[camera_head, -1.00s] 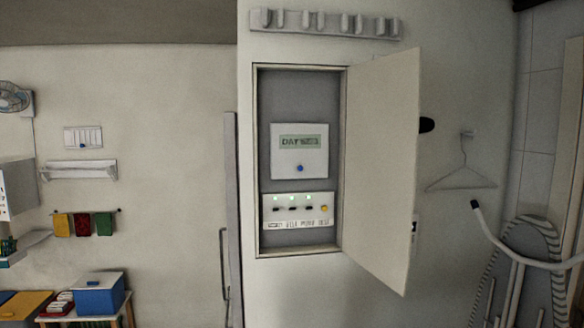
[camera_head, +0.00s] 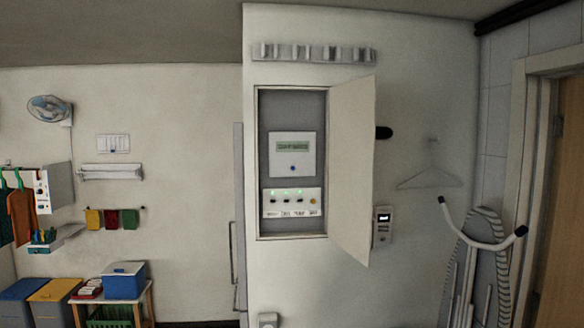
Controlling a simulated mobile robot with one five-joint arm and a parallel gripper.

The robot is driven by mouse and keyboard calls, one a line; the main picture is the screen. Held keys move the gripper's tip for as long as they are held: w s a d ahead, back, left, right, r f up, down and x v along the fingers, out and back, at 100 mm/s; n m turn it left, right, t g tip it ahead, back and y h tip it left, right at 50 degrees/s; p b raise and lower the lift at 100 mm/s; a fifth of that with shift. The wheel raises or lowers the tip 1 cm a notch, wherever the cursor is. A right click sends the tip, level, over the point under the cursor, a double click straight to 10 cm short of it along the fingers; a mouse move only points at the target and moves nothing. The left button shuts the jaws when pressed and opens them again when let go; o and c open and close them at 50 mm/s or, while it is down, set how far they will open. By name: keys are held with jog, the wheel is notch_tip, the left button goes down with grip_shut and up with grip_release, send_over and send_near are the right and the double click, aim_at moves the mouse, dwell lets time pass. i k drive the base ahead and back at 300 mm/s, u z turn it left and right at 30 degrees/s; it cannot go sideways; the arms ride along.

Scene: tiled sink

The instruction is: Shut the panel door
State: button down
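The panel door (camera_head: 351,170) is a flat cream door, hinged on the right side of a recessed wall panel (camera_head: 291,225). It stands wide open, swung out toward me and to the right. Inside the recess are a white unit with a small display (camera_head: 292,155) and a lower strip with green lights and buttons (camera_head: 291,203). A black knob-like shape (camera_head: 384,133) shows just past the door's right edge; I cannot tell whether it is on the door. My gripper is not in view.
A hook rail (camera_head: 314,53) is above the panel. Right of the door are a keypad box (camera_head: 383,227), a hanger (camera_head: 431,168), an ironing board (camera_head: 488,235) and a curved bar (camera_head: 482,243). A small table with a blue box (camera_head: 123,281) stands at left.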

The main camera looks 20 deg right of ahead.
aim_at(353, 104)
jog(key=z, duration=0.25)
jog(key=i, duration=1)
jog(key=u, duration=1.1)
jog(key=k, duration=0.7)
jog(key=z, duration=0.35)
